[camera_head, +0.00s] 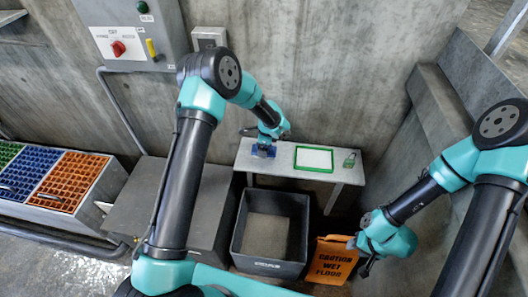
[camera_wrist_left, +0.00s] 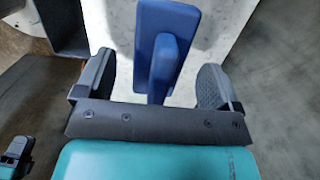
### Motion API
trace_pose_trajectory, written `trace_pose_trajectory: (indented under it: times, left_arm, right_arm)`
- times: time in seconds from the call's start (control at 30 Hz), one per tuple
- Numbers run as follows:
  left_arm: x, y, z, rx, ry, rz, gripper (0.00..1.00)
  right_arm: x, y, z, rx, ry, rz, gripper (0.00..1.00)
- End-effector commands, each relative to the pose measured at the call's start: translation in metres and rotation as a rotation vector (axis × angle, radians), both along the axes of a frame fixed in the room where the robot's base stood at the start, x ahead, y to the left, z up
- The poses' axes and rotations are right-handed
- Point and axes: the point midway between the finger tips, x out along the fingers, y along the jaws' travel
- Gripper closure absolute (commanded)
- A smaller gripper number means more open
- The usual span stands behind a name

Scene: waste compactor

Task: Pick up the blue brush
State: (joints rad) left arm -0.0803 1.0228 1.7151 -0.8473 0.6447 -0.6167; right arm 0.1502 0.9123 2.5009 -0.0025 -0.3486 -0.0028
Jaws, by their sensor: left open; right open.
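The blue brush (camera_head: 263,151) lies at the left end of a light-topped bench (camera_head: 245,162) against the wall. In the left wrist view the blue brush (camera_wrist_left: 167,28) shows a flat blue block with a narrower blue part on it. My left gripper (camera_head: 266,140) is at the brush. In its wrist view the left gripper (camera_wrist_left: 155,85) is open, with one finger on each side of the narrower part and a visible gap on both sides. My right gripper (camera_head: 361,258) is open and empty, low by the orange sign, far from the brush.
A green-rimmed white tray (camera_head: 313,170) and a small green item (camera_head: 349,160) are on the bench. A dark grey bin (camera_head: 268,266) stands in front of it. An orange caution sign (camera_head: 331,264) is beside the bin. Colored grates (camera_head: 72,182) are at left.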

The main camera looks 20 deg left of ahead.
Motion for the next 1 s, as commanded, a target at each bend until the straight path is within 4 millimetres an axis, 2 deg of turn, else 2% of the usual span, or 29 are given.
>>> trace_pose_trajectory:
  times: [0.03, 0.17, 0.67, 1.0]
  left_arm:
    - [0.000, 0.001, -0.007, 0.000, 0.001, 0.000, 0.12]
    - [0.000, 0.002, -0.017, -0.001, -0.001, -0.001, 0.12]
    - [0.000, 0.002, -0.018, -0.001, -0.001, 0.000, 0.13]
    - [0.000, 0.002, -0.018, -0.001, -0.001, 0.000, 0.45]
  right_arm:
    - [0.000, 0.000, 0.000, 0.000, 0.000, 0.000, 0.57]
    - [0.000, 0.000, 0.000, 0.000, 0.000, 0.000, 0.57]
    - [0.000, 0.000, 0.000, 0.000, 0.000, 0.000, 0.57]
    - [0.000, 0.000, 0.000, 0.000, 0.000, 0.000, 0.57]
